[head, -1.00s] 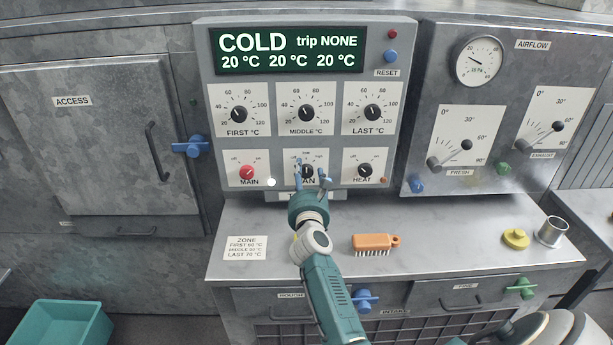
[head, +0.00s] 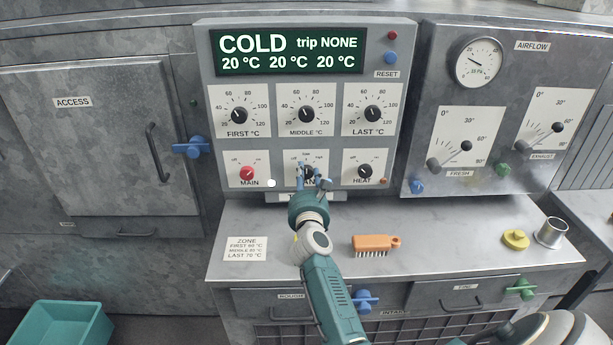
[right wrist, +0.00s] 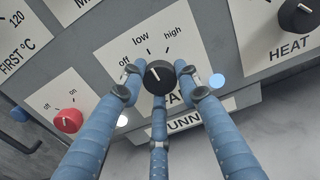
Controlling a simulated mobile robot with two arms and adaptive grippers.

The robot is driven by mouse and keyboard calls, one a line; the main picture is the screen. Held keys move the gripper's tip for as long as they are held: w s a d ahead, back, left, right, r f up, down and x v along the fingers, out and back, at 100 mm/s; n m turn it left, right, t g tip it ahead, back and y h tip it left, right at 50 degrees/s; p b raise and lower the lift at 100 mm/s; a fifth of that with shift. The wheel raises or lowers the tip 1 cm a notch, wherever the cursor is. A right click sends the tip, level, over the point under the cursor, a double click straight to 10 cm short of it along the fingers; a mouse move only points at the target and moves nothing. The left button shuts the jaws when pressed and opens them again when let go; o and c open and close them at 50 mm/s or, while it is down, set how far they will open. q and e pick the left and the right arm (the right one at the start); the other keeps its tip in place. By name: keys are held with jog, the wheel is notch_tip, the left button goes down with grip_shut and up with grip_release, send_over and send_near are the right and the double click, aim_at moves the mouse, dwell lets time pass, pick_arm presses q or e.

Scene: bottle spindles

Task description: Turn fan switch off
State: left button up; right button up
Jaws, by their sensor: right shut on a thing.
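The fan switch is a black knob with a white pointer line (right wrist: 158,75), on a white plate marked off, low and high. In the right wrist view its pointer leans up and left, towards the off and low side; I cannot tell the exact mark. My right gripper (head: 313,180) has its blue fingers around the knob and is shut on it; it also shows in the right wrist view (right wrist: 165,88). In the head view the fingers hide much of the knob and the FAN label. My left gripper is not in view.
The red MAIN knob (head: 247,172) is left of the fan switch and the HEAT knob (head: 365,171) is right. Three temperature dials sit above. On the ledge below lie an orange brush (head: 375,242), a yellow knob-like piece (head: 515,239) and a metal cup (head: 551,233).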

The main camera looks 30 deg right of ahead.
jog(key=shift+f, duration=0.25)
jog(key=n+p, duration=0.3)
jog(key=n, duration=0.1)
jog(key=shift+s, duration=0.1)
jog(key=n+p, duration=0.2)
jog(key=n, duration=0.1)
jog(key=shift+f+n+p, duration=0.15)
jog(key=shift+n+p, duration=0.25)
jog(key=shift+n, duration=0.4)
jog(key=shift+s, duration=0.1)
jog(key=o, duration=0.9)
jog(key=shift+o, duration=1.1)
jog(key=shift+d, duration=0.1)
